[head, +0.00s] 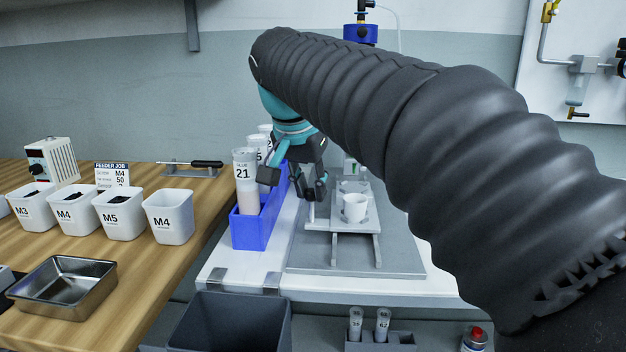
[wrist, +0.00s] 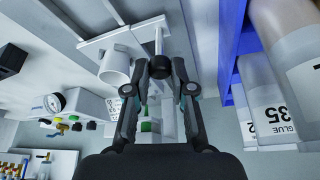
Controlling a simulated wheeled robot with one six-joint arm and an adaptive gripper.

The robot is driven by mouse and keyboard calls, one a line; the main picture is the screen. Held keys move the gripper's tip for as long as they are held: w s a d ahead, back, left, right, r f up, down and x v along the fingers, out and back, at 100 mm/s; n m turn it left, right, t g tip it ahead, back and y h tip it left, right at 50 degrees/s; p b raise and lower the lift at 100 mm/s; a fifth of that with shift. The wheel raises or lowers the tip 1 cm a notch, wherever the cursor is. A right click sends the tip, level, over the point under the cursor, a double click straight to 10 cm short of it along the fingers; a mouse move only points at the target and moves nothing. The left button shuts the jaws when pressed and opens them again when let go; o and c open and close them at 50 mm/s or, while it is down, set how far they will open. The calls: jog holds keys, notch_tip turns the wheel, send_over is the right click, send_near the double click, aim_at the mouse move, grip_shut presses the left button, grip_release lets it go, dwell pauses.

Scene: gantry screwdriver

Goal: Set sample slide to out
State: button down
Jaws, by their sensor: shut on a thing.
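The sample slide (head: 342,226) is a pale plate on two rails, with a white cup (head: 355,208) standing on it. In the wrist view the slide plate (wrist: 122,40) and cup (wrist: 114,68) are seen from close by. A black round knob (wrist: 172,65) sits at the end of a pale post by the slide. My gripper (head: 318,190) is at the slide's left side. In the wrist view my gripper (wrist: 168,82) has its two fingers closed on the knob. My arm hides the area right of the slide in the head view.
A blue bin (head: 252,232) with glue tubes (head: 246,170) stands close left of my gripper. The rails (head: 376,250) extend toward the front over a grey base plate (head: 400,258). A dark open bin (head: 230,325) is below the front edge. White cups of screws stand on the wooden bench.

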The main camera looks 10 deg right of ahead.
jog(key=s, duration=0.2)
jog(key=s+a, duration=0.1)
jog(key=s, duration=0.1)
jog(key=s+a+b, duration=0.1)
jog(key=s, duration=0.2)
jog(key=shift+a, duration=0.1)
jog(key=shift+s+f, duration=0.1)
jog(key=c, duration=1)
grip_release()
jog(key=shift+a, duration=0.1)
jog(key=v, duration=1.2)
